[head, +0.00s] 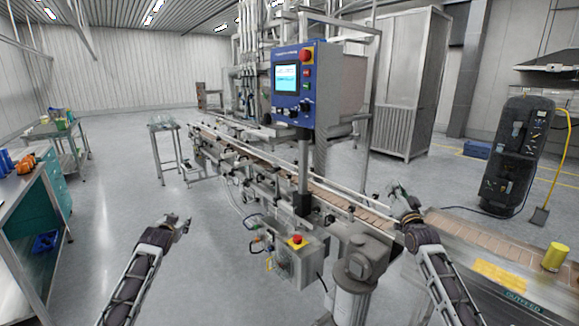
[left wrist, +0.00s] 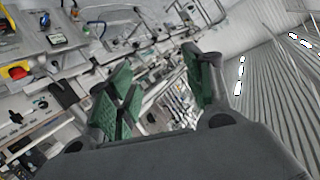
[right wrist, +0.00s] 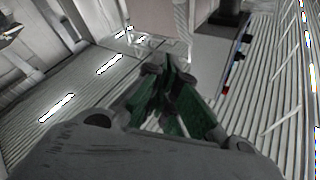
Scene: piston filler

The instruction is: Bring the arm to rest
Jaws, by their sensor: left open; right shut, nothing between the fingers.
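My left gripper (head: 181,224) is in the lower left of the head view, raised over the floor to the left of the filling machine. In the left wrist view its green-padded fingers (left wrist: 165,88) stand apart with nothing between them. My right gripper (head: 397,190) is in the head view over the conveyor, right of the control panel. In the right wrist view its green-padded fingers (right wrist: 170,95) are closed together and hold nothing. Whether it touches the conveyor rail cannot be told.
The conveyor (head: 340,200) runs from the back to the right front. A blue control panel (head: 299,85) stands above it. A yellow can (head: 555,257) stands on the outfeed (head: 500,240). A red stop button (head: 297,241) tops a box in front. Floor at left (head: 120,190) is clear.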

